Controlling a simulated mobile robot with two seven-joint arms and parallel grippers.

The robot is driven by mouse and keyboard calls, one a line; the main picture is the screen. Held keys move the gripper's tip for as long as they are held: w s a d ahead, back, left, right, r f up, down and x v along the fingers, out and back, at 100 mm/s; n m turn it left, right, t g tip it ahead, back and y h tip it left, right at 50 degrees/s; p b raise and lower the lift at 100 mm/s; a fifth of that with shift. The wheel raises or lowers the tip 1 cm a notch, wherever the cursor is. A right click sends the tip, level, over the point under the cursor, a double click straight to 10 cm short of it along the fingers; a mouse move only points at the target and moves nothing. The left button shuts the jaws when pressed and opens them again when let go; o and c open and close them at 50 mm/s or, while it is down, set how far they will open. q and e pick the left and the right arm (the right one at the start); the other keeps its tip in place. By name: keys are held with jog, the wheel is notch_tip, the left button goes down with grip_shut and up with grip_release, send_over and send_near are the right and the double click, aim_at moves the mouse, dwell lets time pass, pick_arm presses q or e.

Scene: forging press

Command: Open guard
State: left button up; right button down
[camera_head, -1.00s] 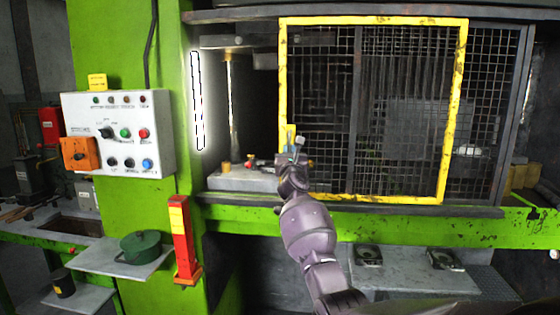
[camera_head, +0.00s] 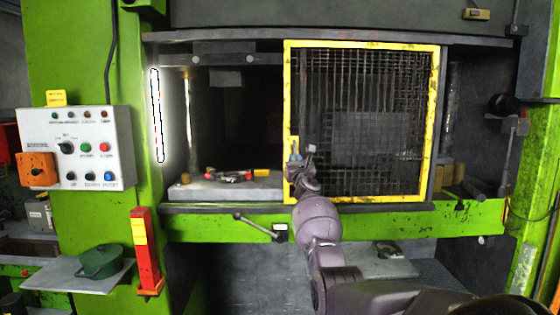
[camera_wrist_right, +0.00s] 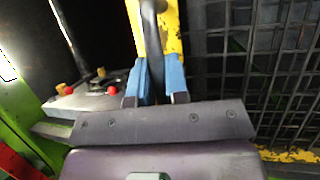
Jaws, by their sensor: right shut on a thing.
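The guard is a yellow-framed mesh panel (camera_head: 433,130) on the front of the green press, at the right of the press opening (camera_head: 235,125). The left part of the opening is uncovered. My left gripper is in neither view.
Inside the opening a grey block (camera_head: 215,191) carries small red and brass parts. A control box (camera_head: 75,148) hangs on the left green column. A red and yellow post (camera_head: 146,250) and a green pot (camera_head: 101,262) stand below it. A lever (camera_head: 258,225) juts out under the opening.

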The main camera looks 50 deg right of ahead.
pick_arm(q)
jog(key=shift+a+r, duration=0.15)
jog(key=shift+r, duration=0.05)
pick_arm(e)
jog(key=shift+s+d, duration=0.75)
jog(key=shift+s, duration=0.15)
jog(key=c, duration=1.1)
grip_release()
jog(key=shift+c, duration=0.2)
pick_arm(q)
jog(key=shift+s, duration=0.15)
jog(key=shift+p, duration=0.3)
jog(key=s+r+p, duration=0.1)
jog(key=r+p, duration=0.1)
jog(key=p, duration=0.2)
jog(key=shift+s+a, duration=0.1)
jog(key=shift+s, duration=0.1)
pick_arm(e)
jog(key=v, duration=1)
jog(key=shift+s+a+f, duration=0.2)
jog(key=shift+s+a, duration=0.05)
jog(key=shift+s, duration=0.05)
